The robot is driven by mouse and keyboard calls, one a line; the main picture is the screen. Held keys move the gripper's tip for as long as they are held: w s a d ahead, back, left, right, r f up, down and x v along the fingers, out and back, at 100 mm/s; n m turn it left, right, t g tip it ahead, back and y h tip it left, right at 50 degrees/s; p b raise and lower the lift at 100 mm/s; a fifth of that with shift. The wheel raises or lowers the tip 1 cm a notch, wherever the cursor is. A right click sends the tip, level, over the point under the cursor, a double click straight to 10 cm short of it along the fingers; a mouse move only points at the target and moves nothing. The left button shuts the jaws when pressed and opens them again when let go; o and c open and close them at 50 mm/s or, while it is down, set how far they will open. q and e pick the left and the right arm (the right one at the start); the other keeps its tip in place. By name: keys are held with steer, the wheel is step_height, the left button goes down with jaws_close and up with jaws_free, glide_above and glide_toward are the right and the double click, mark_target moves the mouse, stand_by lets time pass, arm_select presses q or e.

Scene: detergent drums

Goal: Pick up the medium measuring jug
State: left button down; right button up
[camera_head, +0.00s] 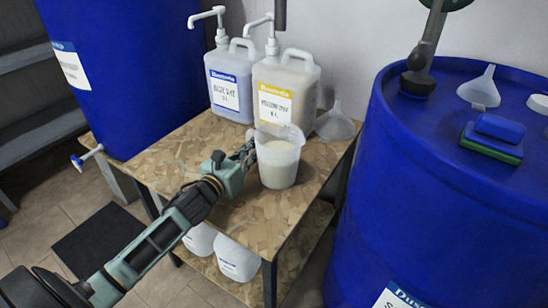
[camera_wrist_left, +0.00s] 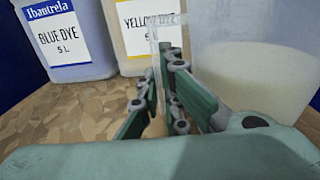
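The measuring jug (camera_head: 279,163) is clear and holds a pale, milky liquid. It stands upright on the wooden tabletop, near its right side, and shows large at the right of the left wrist view (camera_wrist_left: 258,80). My left gripper (camera_head: 246,152) reaches in from the left at the jug's handle side. In the left wrist view its fingers (camera_wrist_left: 161,88) are close together, with the clear upright handle (camera_wrist_left: 157,42) between them. They look shut on the handle, though they hide part of it. My right gripper is not in view.
Behind the jug stand the blue dye container (camera_head: 230,83) and yellow dye container (camera_head: 286,85), with a clear funnel (camera_head: 336,124) beside them. Large blue drums stand left (camera_head: 115,80) and right (camera_head: 430,200). The right drum bears a funnel (camera_head: 479,88) and a sponge (camera_head: 493,137). The tabletop's front is clear.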

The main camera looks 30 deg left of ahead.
arm_select(q)
steer(key=shift+r, duration=0.3)
